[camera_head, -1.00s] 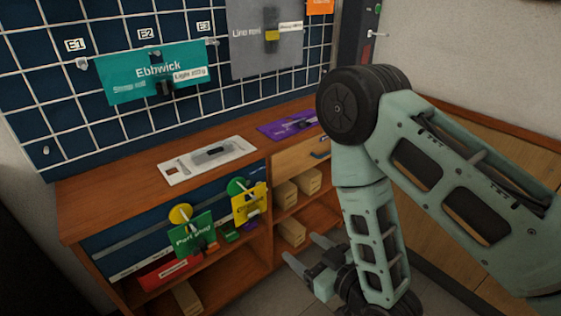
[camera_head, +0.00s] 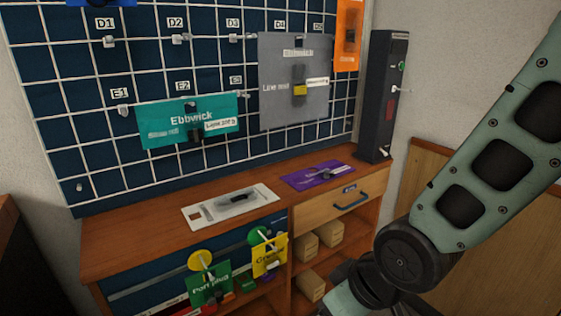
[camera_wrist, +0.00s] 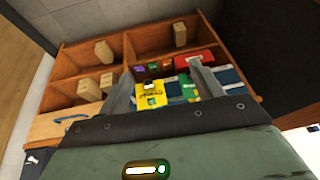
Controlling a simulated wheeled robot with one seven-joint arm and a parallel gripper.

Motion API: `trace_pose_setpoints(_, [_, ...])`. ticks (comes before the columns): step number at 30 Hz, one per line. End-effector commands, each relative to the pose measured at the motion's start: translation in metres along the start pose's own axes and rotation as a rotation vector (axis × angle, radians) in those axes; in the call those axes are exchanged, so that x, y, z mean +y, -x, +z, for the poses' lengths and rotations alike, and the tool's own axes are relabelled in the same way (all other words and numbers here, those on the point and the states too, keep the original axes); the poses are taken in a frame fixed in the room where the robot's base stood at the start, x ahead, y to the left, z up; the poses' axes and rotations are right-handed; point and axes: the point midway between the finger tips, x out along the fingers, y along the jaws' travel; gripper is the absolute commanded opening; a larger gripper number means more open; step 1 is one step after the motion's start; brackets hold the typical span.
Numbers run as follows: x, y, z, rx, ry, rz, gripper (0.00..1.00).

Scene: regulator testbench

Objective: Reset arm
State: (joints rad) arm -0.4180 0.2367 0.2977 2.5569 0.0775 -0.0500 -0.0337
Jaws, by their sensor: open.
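My gripper (camera_wrist: 158,98) shows in the wrist view with its two fingers apart and nothing between them that I can see held. Beyond the fingers are the workbench's open shelves and a yellow card (camera_wrist: 150,97). In the head view my arm comes in from the right and bends low at the right of the bench. The gripper itself is out of that view, below the frame.
The wooden bench (camera_head: 150,243) carries a white plate (camera_head: 215,217) and a purple card (camera_head: 318,176). Green (camera_head: 209,286) and yellow (camera_head: 269,256) cards hang at its front. A drawer (camera_head: 318,207) sits at right. A dark pegboard (camera_head: 60,125) with a teal card (camera_head: 165,118) stands behind.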

Motion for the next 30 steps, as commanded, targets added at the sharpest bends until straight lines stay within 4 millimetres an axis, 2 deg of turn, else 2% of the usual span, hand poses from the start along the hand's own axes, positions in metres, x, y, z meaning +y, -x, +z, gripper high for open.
trace_pose_setpoints(1, [-0.004, 0.017, 0.006, -0.042, 0.004, 0.004, 0.66])
trace_pose_setpoints(3, [-0.007, 0.035, 0.019, -0.111, 0.007, 0.009, 0.66])
trace_pose_setpoints(13, [-0.021, 0.108, 0.075, -0.365, 0.015, 0.043, 0.66])
trace_pose_setpoints(15, [-0.023, 0.128, 0.067, -0.374, 0.013, 0.042, 0.66])
trace_pose_setpoints(22, [-0.027, 0.172, 0.048, -0.373, 0.013, 0.041, 0.66])
trace_pose_setpoints(30, [-0.033, 0.238, 0.019, -0.373, 0.011, 0.041, 0.66])
